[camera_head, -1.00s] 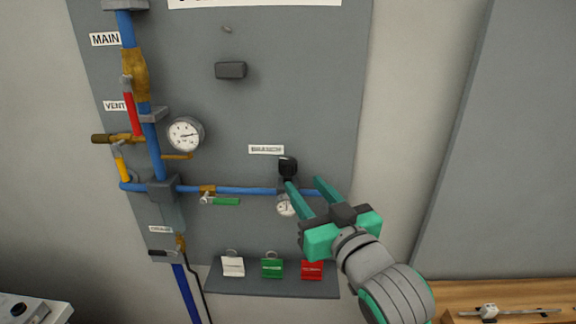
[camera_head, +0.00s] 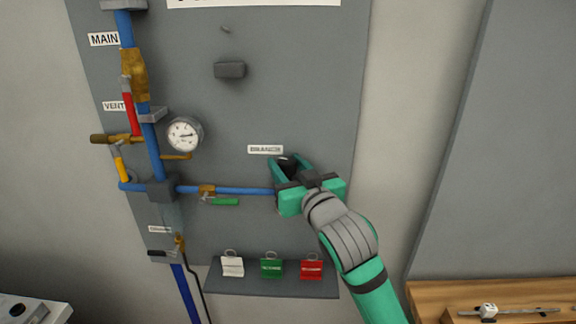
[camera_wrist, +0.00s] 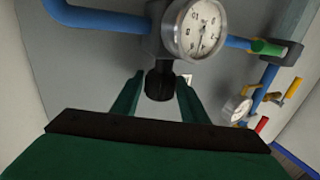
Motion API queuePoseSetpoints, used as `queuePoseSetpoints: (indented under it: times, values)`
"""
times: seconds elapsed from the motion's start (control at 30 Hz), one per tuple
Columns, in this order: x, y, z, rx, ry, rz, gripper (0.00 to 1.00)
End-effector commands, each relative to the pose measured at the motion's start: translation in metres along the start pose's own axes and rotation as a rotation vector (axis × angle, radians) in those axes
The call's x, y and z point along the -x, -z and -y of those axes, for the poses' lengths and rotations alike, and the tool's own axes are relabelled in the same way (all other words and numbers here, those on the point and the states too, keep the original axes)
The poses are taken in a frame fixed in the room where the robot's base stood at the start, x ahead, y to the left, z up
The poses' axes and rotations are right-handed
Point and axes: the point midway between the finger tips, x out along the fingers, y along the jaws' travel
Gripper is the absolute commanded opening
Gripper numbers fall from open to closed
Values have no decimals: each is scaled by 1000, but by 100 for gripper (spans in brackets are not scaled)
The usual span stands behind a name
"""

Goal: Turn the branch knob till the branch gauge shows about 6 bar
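The black branch knob (camera_head: 287,162) sits under the BRANCH label (camera_head: 265,149) on the grey panel. My gripper (camera_head: 291,163) is at the knob, with a green finger on each side. In the wrist view the knob (camera_wrist: 160,84) shows between the two fingertips (camera_wrist: 158,90), with gaps beside it, so my gripper looks open. The branch gauge (camera_wrist: 203,28) is large at the top of the wrist view. Its dark needle points toward the lower part of the dial in that picture; I cannot read an exact value. My gripper hides this gauge in the head view.
A blue pipe (camera_head: 240,190) with a green-handled valve (camera_head: 224,201) runs left of my gripper. A shelf (camera_head: 270,288) with white, green and red tags is below. The panel right of the knob is clear.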

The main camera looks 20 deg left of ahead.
Motion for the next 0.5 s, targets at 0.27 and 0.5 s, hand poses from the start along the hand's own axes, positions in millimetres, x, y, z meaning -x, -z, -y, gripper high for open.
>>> queuePoseSetpoints:
  times: [0.27, 0.5]
  values:
    - [0, 0, 0, 0, 0, 0, 28]
    - [0, 0, 0, 0, -3, 0, 10]
